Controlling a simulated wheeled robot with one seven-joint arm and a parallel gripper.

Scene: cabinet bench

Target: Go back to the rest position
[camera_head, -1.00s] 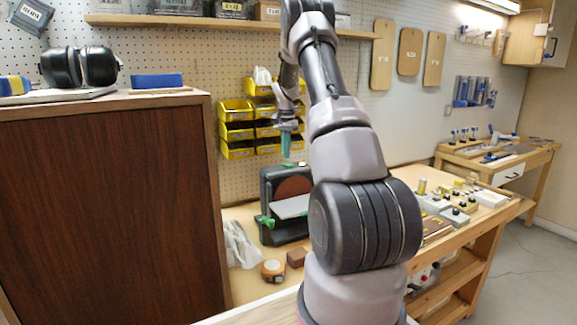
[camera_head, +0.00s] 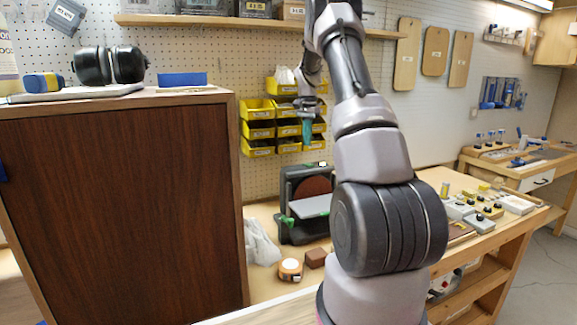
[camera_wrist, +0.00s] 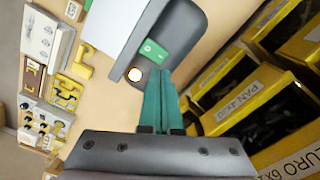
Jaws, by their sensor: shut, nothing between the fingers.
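My gripper (camera_head: 307,133) hangs at the end of my raised arm, in front of the yellow bins in the head view. Its teal fingers point down and are closed together with nothing between them. In the wrist view the gripper (camera_wrist: 160,85) shows the same two teal fingers side by side, above the bench and beside the bins.
A brown cabinet (camera_head: 125,205) stands at the left, with ear defenders (camera_head: 110,66) and a blue box (camera_head: 183,79) on top. Yellow bins (camera_head: 258,129) hang on the pegboard. A disc sander (camera_head: 288,232), tape measure (camera_head: 290,269) and brown block (camera_head: 316,258) are on the bench.

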